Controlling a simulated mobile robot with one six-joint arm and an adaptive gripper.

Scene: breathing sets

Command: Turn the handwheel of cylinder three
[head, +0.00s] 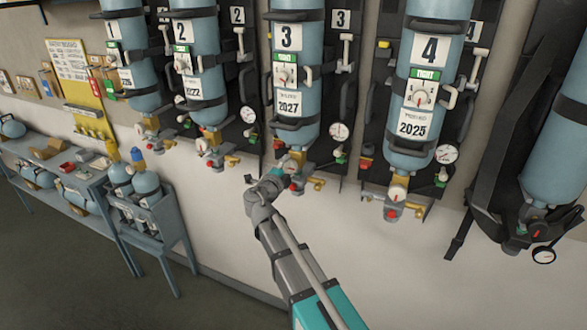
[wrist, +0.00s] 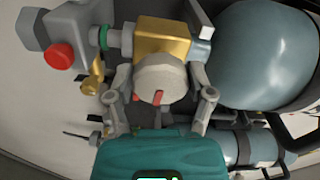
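Cylinder three (head: 292,55) is a pale blue bottle hanging upright on the wall, labelled 3 and 2027. Its valve, with a brass body (wrist: 168,38), is at the bottom. The round whitish handwheel (wrist: 160,78) with a red mark faces the wrist camera; in the head view it is largely hidden by my arm. My gripper (wrist: 159,96) is open, with one grey finger on each side of the handwheel. Small gaps seem to show between fingers and wheel; contact cannot be told for sure. In the head view my gripper (head: 276,178) is just below cylinder three.
Cylinder two (head: 194,60) hangs to the left and cylinder four (head: 430,75) to the right, each with its own valve. A red knob (wrist: 59,56) is beside the valve. A pressure gauge (head: 339,131) hangs to its right. A bench (head: 85,180) stands at left.

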